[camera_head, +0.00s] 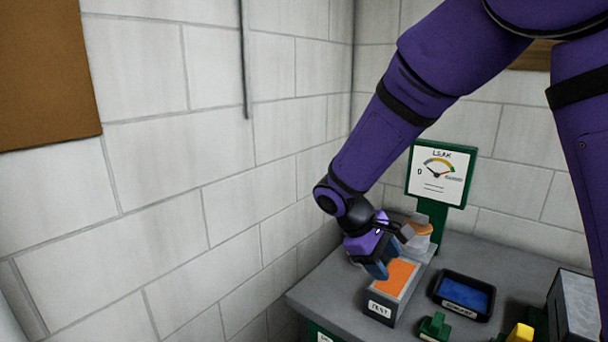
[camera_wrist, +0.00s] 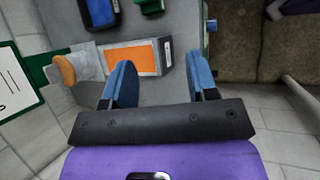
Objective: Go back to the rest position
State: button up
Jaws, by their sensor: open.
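My gripper (camera_head: 390,252) is at the end of my purple arm, over the back left part of the grey workbench. In the wrist view my gripper (camera_wrist: 161,84) shows two blue fingers spread wide apart with nothing between them. A grey box with an orange top (camera_head: 398,279) and a label reading roughly "TEST" stands on the bench just beside and below the fingers. In the wrist view the orange top (camera_wrist: 132,58) lies beyond the fingertips. The exact gap between fingers and box is hard to tell.
A green stand with a "LEAK" gauge sign (camera_head: 440,174) rises behind. An orange-topped piece (camera_head: 417,229) sits near it. A black tray with a blue inside (camera_head: 465,296), a green item (camera_head: 434,326) and a yellow item (camera_head: 520,333) are on the bench (camera_head: 335,289). Block walls close in left and behind.

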jog(key=s+d+r+m+t+y, duration=0.2)
jog(key=s+d+r+m+y, duration=0.3)
jog(key=s+d+r, duration=0.6)
jog(key=s+d+r+m+t+y, duration=0.1)
jog(key=s+d+r+m+t, duration=0.2)
jog(key=s+r, duration=0.4)
jog(key=shift+s+m+t+y, duration=0.45)
jog(key=shift+s+m, duration=0.45)
jog(key=shift+s, duration=1.05)
jog(key=shift+d, duration=0.1)
